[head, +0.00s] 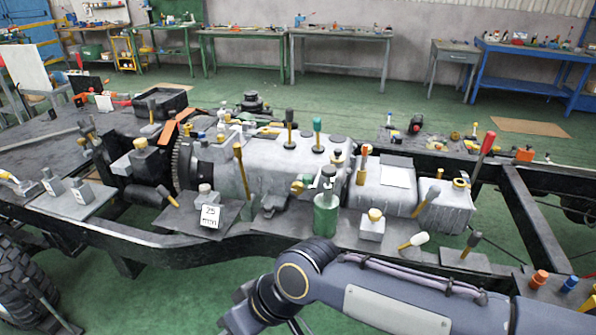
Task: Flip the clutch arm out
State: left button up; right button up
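A grey gearbox (275,165) lies along the chassis frame, with a toothed ring (181,160) at its left end. Several levers stand on and beside it. A brass lever (241,170) rises upright at the front of the housing. I cannot tell which one is the clutch arm. My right arm comes in from the lower right and bends down at the bottom edge, in front of the frame and apart from the levers. Neither gripper's fingertips can be made out.
A white "25 mm" card (211,218) stands below the brass lever. A green cylinder (325,214) stands at the front middle. A red-handled lever (486,146) sticks up at right. A tyre (22,280) is at lower left. Workbenches (340,36) line the wall; green floor lies between.

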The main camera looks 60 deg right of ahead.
aim_at(237, 150)
jog(key=z, duration=1.5)
jog(key=i+j+u, duration=0.1)
jog(key=i+u, duration=0.15)
jog(key=i, duration=0.4)
jog(key=i+u, duration=0.3)
jog(key=i, duration=0.3)
jog(key=i+l+u, duration=0.25)
jog(key=i, duration=0.4)
